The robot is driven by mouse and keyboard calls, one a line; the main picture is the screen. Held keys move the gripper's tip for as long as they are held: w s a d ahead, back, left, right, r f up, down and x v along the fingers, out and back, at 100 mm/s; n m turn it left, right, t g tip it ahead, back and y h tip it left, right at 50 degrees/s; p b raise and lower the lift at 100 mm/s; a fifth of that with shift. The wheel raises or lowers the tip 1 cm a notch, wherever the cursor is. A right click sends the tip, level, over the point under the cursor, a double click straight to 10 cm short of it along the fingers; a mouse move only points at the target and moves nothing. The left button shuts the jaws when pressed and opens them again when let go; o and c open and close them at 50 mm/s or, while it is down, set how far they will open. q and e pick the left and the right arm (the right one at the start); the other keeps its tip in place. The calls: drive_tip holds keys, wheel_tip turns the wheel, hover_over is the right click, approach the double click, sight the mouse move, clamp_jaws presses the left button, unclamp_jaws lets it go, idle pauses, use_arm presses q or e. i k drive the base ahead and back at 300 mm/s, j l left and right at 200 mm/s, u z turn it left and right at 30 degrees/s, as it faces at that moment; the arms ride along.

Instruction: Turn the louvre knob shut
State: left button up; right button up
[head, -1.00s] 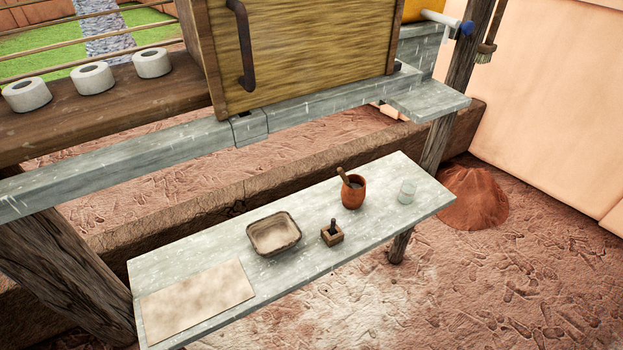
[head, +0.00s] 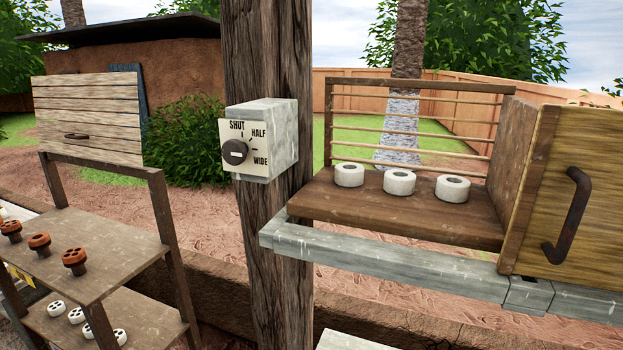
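The louvre knob (head: 235,152) is a dark round knob on the cream face of a grey box (head: 277,140) fixed to a wooden post (head: 265,60). Neither of my grippers is in view.
A wooden shelf with three white rings (head: 400,182) and a wooden door with a dark handle (head: 567,215) are at the right. A stepped rack (head: 110,240) with brown and white pieces stands at the left. The space before the knob looks clear.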

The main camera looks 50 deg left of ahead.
sight(235, 152)
drive_tip(key=u, duration=2.15)
